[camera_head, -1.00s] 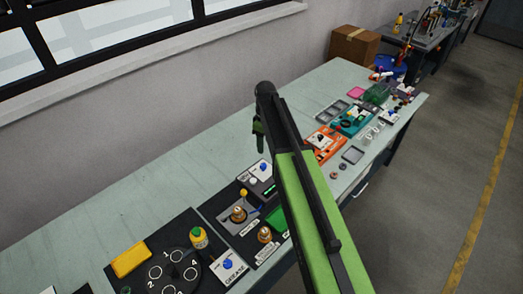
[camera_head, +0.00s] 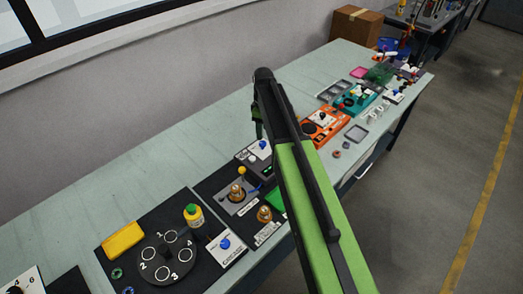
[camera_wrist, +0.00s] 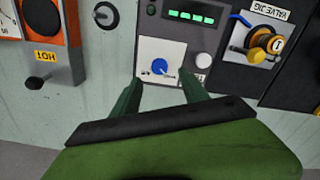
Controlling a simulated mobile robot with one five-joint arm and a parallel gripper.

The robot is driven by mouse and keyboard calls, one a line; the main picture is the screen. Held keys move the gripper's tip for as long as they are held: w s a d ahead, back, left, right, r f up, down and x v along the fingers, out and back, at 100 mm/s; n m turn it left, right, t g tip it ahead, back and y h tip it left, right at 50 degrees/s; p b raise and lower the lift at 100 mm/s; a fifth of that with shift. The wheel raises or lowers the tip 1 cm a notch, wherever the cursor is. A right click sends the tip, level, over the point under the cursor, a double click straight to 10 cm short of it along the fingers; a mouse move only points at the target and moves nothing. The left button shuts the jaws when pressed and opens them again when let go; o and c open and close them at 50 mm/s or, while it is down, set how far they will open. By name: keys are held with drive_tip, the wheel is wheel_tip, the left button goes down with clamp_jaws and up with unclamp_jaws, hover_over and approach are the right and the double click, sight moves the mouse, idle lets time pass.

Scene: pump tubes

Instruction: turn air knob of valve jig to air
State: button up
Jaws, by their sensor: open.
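The valve jig (camera_wrist: 235,80) is a dark panel with a "VALVE JIG" label, at the upper right in the wrist view. It carries a brass fitting, a blue lever and a yellow ball. Beside it is a white plate (camera_wrist: 150,48) with a blue knob (camera_wrist: 160,66); its markings are too small to read. The blue knob also shows in the head view (camera_head: 263,144). My gripper (camera_wrist: 160,80) is open, with green fingers on either side of the white plate's near edge. The knob appears between and just beyond the fingertips; I cannot tell whether they touch it.
A grey-white knob (camera_wrist: 203,61) sits close to the right fingertip, below a green-lit display (camera_wrist: 190,15). An orange unit (camera_wrist: 65,45) stands at the left.

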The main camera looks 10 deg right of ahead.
sight(263, 143)
wheel_tip(263, 143, down, 7)
drive_tip(key=b, duration=0.5)
drive_tip(key=shift+f+b, duration=0.15)
drive_tip(key=shift+b, duration=0.2)
